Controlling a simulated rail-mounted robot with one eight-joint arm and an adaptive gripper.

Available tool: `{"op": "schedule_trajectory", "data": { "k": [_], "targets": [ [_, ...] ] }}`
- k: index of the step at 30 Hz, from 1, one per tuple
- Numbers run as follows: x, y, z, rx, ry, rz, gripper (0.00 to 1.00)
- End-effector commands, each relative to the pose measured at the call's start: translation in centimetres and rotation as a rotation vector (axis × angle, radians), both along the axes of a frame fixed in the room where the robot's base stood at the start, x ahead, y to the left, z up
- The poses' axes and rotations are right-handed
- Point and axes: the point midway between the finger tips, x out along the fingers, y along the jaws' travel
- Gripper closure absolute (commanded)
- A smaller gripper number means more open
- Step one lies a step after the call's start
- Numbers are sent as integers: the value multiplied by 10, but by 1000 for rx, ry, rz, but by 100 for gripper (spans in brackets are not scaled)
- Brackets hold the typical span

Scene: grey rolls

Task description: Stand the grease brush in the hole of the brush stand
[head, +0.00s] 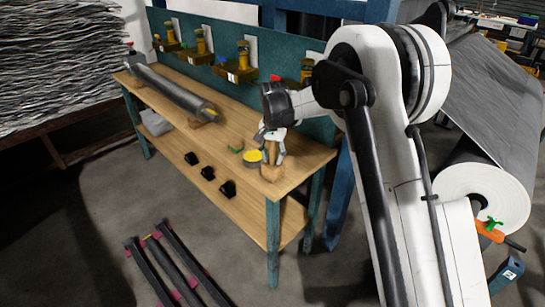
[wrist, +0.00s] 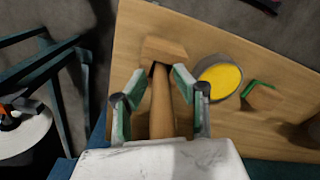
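The grease brush (wrist: 162,108) shows as a pale wooden handle, narrowing toward the wooden brush stand (wrist: 166,48). Its lower end meets the block at a dark opening; the bristles are not visible. In the head view the stand (head: 272,173) is a small block at the bench's near right corner, with the handle roughly upright over it. My gripper (wrist: 161,76) has its green-padded fingers on either side of the handle, with gaps visible between pads and wood. It points down over the stand, also in the head view (head: 272,152).
A round tin with yellow contents (wrist: 220,76) stands close beside the stand. A green-edged wooden piece (wrist: 262,95) lies beyond it. A long grey roll (head: 172,92) lies along the bench (head: 225,140). Yellow-topped items on brackets (head: 243,60) line the teal back panel.

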Motion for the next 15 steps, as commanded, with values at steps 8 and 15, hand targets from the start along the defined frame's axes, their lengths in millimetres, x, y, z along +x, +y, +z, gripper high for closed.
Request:
{"op": "schedule_trajectory", "data": {
  "k": [8, 15],
  "targets": [
    [0, 0, 0, 0, 0, 0, 62],
    [0, 0, 18, 0, 0, 0, 62]
  ]
}}
